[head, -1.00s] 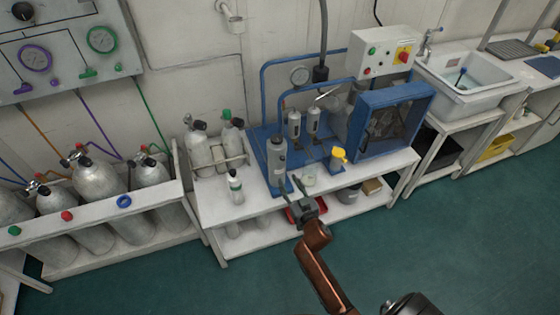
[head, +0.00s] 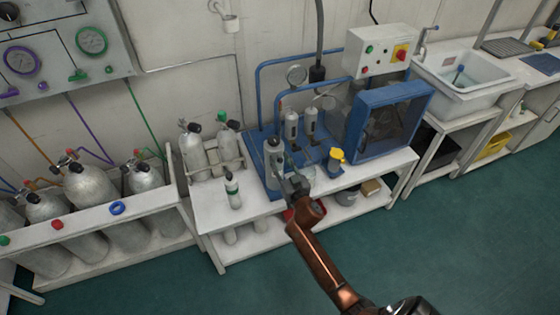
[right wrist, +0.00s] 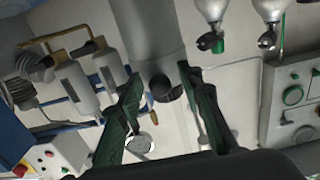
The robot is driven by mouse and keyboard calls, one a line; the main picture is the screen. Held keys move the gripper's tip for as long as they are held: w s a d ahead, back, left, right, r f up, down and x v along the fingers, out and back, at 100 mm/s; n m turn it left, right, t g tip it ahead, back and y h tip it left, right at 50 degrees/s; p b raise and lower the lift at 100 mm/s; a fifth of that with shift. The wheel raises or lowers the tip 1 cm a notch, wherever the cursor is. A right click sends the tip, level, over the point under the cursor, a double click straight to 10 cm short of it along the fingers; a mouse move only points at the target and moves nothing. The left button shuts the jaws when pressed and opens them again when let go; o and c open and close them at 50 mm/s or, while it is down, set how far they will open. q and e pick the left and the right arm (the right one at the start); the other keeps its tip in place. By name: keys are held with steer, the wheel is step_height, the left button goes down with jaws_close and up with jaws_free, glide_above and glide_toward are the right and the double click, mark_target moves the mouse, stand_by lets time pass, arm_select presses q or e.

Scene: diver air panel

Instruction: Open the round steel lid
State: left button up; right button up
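A grey steel cylinder (head: 274,168) stands upright at the front left of the blue unit. Its round top, likely the steel lid (head: 272,145), is small in the head view. My right gripper (head: 293,182) is just in front and to the right of the cylinder. In the right wrist view, which is upside down, the cylinder (right wrist: 148,35) fills the top middle. A dark knob (right wrist: 162,89) sits at its end. My right gripper (right wrist: 161,75) is open, one finger on each side of the knob; contact is not clear. My left gripper is not in view.
Two slimmer grey cylinders (head: 301,124) stand behind. A yellow-topped item (head: 336,158) is to the right, beside a blue-framed box (head: 392,120). The green floor in front is clear.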

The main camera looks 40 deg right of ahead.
jaws_close()
stand_by(0.3)
stand_by(0.3)
